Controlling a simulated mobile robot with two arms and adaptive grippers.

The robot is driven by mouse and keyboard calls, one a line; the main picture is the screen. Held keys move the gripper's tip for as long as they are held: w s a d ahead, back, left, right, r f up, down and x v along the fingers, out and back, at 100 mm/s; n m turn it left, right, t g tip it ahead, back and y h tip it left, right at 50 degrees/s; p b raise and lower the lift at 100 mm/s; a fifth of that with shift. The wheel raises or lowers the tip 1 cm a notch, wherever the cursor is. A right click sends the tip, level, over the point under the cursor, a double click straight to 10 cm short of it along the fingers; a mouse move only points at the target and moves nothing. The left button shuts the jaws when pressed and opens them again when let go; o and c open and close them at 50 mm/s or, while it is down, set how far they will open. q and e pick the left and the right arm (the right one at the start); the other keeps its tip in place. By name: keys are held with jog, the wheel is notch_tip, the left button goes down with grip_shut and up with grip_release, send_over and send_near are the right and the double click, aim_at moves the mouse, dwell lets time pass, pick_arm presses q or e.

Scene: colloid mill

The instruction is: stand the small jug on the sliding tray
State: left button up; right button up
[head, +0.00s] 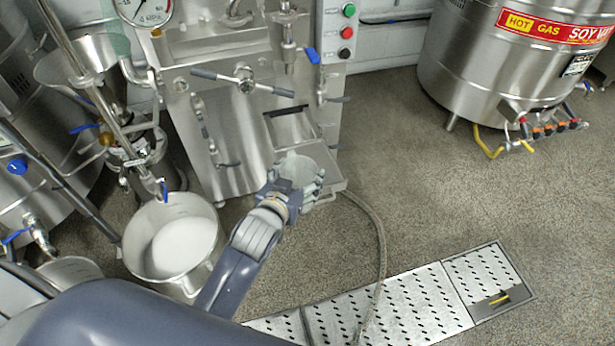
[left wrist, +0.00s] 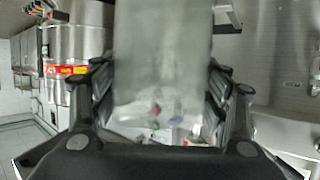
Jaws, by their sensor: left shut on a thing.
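The small jug (head: 297,168), a grey metal vessel with an open round mouth, is in my left gripper (head: 306,190), in front of the steel machine. It fills the middle of the left wrist view (left wrist: 162,60), with the fingers closed along both its sides. The sliding tray (head: 330,177) juts from the lower front of the machine, below a dark opening. In the head view the jug overlaps the tray's left part. The jug and gripper hide where its base is, so I cannot tell whether it touches the tray. My right gripper is not in view.
A large pot of white liquid (head: 183,248) stands on the floor to the left. A hose (head: 381,235) runs from near the tray across the floor to a metal drain grate (head: 415,308). A steel boiler (head: 480,70) stands at right. Floor between is clear.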

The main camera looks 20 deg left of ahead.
pick_arm(q)
jog(key=shift+w+f, duration=0.5)
jog(key=shift+f, duration=0.1)
jog(key=a+r+b+x, duration=0.1)
jog(key=a+b+x, duration=0.2)
jog(key=x, duration=1.2)
jog(key=shift+w+b, duration=0.65)
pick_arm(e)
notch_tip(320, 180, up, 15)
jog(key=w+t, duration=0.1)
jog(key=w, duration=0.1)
pick_arm(q)
jog(key=shift+a+f, duration=0.1)
jog(key=shift+f, duration=0.05)
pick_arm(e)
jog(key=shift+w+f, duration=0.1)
pick_arm(q)
jog(key=shift+f, duration=0.15)
jog(key=o, duration=1.1)
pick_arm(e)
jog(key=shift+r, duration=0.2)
